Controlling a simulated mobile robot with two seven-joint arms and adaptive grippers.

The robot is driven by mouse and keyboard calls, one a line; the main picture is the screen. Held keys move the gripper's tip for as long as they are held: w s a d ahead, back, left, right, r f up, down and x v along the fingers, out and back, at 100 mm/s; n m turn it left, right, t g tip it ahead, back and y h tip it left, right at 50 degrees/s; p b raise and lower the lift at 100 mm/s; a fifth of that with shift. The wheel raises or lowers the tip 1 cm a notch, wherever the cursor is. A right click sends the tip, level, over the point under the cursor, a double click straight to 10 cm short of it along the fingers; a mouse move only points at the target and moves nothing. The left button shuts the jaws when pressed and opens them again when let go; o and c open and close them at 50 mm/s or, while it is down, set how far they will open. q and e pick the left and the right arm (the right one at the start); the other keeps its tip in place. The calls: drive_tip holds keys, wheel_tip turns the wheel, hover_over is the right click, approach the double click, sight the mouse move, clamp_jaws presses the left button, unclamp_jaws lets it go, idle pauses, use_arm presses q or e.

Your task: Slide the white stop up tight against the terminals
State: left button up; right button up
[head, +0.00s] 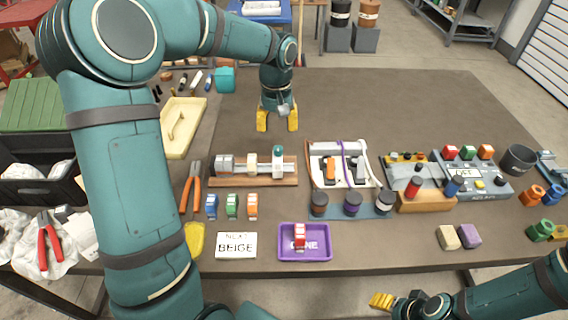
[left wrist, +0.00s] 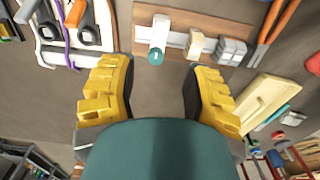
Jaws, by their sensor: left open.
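The white stop (head: 278,160) with a teal top stands at the right end of a rail on a wooden board (head: 286,182). The grey terminals (head: 225,164) sit at the rail's left end, and a beige block (head: 251,163) stands between, with bare rail between it and the stop. The left wrist view shows the white stop (left wrist: 160,30), beige block (left wrist: 197,44) and grey terminals (left wrist: 231,50), mirrored. My left gripper (head: 277,120) is open and empty, behind the rail and apart from it. My right gripper (head: 382,300) is at the front edge, its opening unclear.
Orange pliers (head: 191,188) and a cream tray (head: 182,128) lie left of the rail. A fixture with purple cable (head: 344,160) stands close on the right. Small coloured blocks, a BEIGE card (head: 236,246) and a purple tray (head: 305,256) are in front.

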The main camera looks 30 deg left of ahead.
sight(278, 161)
use_arm(q)
wheel_tip(278, 161, down, 14)
drive_tip(key=b, duration=0.3)
drive_tip(key=shift+r, duration=0.1)
clamp_jaws()
drive_tip(key=shift+s, duration=0.1)
